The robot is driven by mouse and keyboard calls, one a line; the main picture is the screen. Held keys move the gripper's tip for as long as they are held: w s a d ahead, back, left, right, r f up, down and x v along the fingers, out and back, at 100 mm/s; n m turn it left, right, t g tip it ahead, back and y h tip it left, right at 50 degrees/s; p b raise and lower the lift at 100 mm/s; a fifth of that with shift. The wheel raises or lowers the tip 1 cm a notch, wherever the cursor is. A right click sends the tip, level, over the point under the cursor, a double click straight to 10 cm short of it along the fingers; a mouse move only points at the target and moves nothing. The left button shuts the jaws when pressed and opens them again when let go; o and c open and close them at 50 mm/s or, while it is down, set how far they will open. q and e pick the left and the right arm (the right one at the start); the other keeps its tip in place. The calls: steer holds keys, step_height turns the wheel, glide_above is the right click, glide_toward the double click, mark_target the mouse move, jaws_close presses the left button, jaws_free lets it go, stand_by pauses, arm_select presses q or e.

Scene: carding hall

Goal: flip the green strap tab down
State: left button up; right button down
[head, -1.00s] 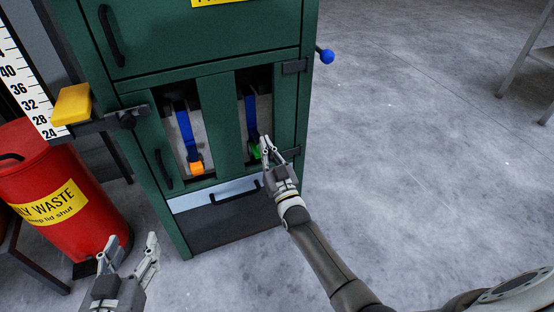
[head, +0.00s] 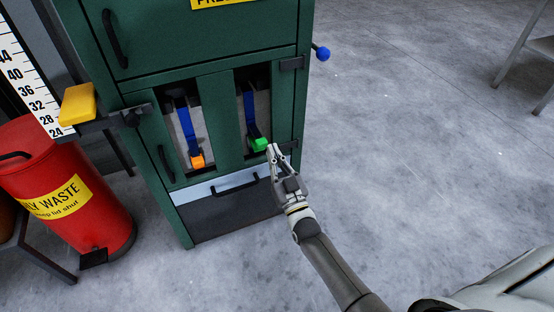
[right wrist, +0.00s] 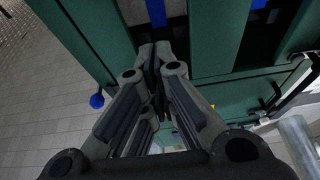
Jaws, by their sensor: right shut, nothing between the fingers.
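The green strap tab (head: 259,144) sits at the lower end of a blue strap (head: 250,112) in the right-hand opening of the dark green cabinet (head: 222,110). My right gripper (head: 272,149) is shut and empty, with its fingertips just right of and slightly below the green tab; I cannot tell whether they touch. In the right wrist view its closed fingers (right wrist: 153,52) point at the cabinet front, where blue straps show but the green tab does not. My left gripper is out of view.
An orange tab (head: 198,161) hangs on a blue strap in the left-hand opening. A drawer handle (head: 235,189) lies below. A blue knob (head: 322,53) sticks out at the cabinet's right. A red waste bin (head: 70,200) stands at the left.

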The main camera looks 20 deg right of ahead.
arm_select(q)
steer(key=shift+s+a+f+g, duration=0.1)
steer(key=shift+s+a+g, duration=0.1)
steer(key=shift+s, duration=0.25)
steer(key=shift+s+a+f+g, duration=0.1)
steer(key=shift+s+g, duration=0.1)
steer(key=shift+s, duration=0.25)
arm_select(e)
steer(key=shift+v, duration=1.1)
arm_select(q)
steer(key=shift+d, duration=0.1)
